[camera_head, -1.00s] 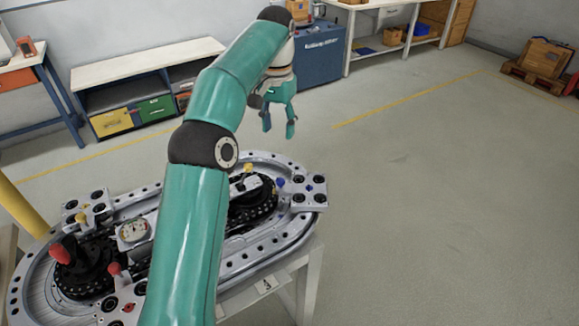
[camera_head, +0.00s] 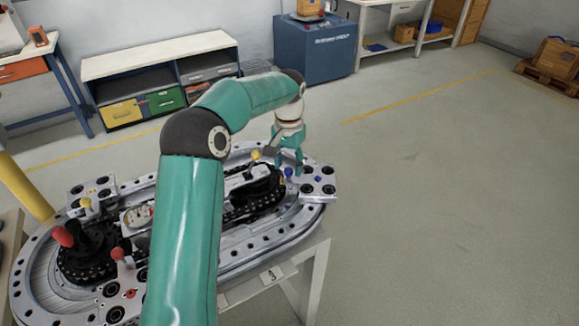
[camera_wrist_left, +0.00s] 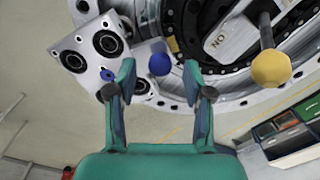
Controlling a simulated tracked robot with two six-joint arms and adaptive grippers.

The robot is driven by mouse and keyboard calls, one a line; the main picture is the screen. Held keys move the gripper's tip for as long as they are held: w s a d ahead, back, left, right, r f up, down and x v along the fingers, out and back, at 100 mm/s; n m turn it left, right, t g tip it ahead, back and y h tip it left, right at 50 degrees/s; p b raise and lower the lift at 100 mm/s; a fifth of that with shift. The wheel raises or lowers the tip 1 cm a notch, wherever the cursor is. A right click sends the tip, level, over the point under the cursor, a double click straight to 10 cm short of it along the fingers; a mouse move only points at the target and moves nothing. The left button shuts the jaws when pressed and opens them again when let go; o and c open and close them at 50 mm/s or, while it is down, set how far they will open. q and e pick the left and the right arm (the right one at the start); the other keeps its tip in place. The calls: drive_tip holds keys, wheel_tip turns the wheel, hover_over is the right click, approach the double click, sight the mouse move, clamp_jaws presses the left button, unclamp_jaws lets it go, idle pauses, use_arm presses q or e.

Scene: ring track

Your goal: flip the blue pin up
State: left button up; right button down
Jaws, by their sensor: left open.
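The blue pin (camera_head: 289,173) has a round blue knob and sits at the right end of the ring track, beside a grey block with black round holes. In the left wrist view the blue knob (camera_wrist_left: 159,64) lies between the fingertips, or just past them. I cannot tell whether its shaft is up or down, as the shaft is hidden. My left gripper (camera_head: 287,163) is over the right end of the track and is open. Its two fingers also show in the left wrist view (camera_wrist_left: 159,77), spread to either side of the knob. My right gripper is not in view.
A yellow knob (camera_head: 256,155) on a lever stands close by; it also shows in the left wrist view (camera_wrist_left: 271,69). The grey block (camera_head: 318,183) adjoins the blue pin. Red knobs (camera_head: 63,237) stand at the track's left end. Open floor lies to the right.

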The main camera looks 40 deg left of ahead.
use_arm(q)
drive_tip(key=shift+f, duration=0.5)
clamp_jaws()
drive_tip(key=shift+r, duration=0.1)
